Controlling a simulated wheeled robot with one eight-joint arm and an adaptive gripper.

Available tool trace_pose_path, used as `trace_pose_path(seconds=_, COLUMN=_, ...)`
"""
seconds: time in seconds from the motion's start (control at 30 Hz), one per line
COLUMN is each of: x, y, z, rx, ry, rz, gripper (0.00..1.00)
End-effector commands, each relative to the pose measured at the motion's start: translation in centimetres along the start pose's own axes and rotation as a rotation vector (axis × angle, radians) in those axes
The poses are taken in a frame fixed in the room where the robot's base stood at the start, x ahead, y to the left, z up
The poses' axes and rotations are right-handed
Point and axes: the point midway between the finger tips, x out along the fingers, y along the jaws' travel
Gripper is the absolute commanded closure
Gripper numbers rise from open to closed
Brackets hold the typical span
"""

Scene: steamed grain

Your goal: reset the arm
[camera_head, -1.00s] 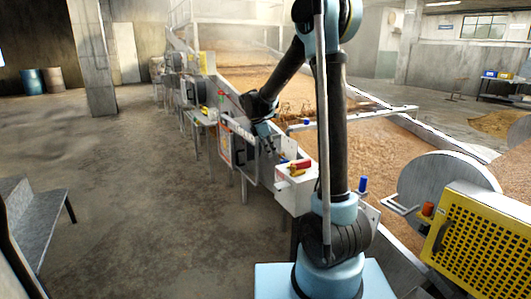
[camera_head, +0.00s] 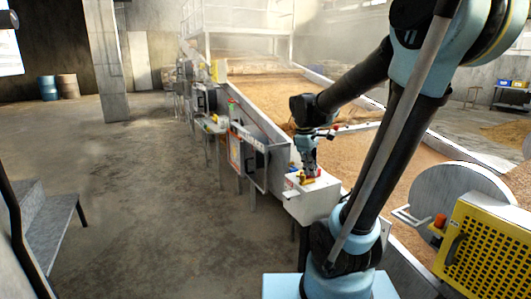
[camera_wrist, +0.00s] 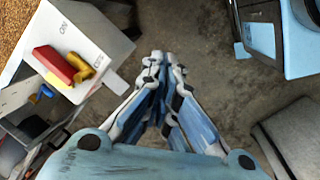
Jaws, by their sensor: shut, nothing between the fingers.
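My gripper (camera_head: 309,170) hangs from the bent arm, pointing down, just behind or above a white switch box in the body camera view. In the wrist view its fingers (camera_wrist: 163,58) are drawn together with bare floor beyond the tips, and it holds nothing. The white box (camera_wrist: 100,25) lies left of the fingers there, with ON and OFF lettering. A red block (camera_wrist: 52,65) and a yellow piece (camera_wrist: 80,68) sit on it. The same box (camera_head: 312,205) shows in the body camera view, its top partly hidden by the gripper.
A long grain bed (camera_head: 275,95) runs behind the box, edged by metal cabinets (camera_head: 247,150). A yellow perforated guard (camera_head: 490,245) and a round grey disc (camera_head: 460,195) stand at right. A grey bench (camera_head: 45,225) stands at left. The floor (camera_head: 150,210) between is open.

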Motion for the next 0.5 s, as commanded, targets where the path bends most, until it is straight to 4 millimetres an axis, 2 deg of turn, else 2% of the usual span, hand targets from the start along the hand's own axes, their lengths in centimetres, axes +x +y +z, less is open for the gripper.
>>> trace_pose_path(seconds=0.1, x=0.3, y=-1.7, z=2.1, rx=0.106, ry=0.020, rz=-0.007, gripper=1.00)
trace_pose_path(seconds=0.5, x=2.1, y=-7.4, z=7.3, rx=0.463, ry=0.084, rz=-0.044, gripper=1.00)
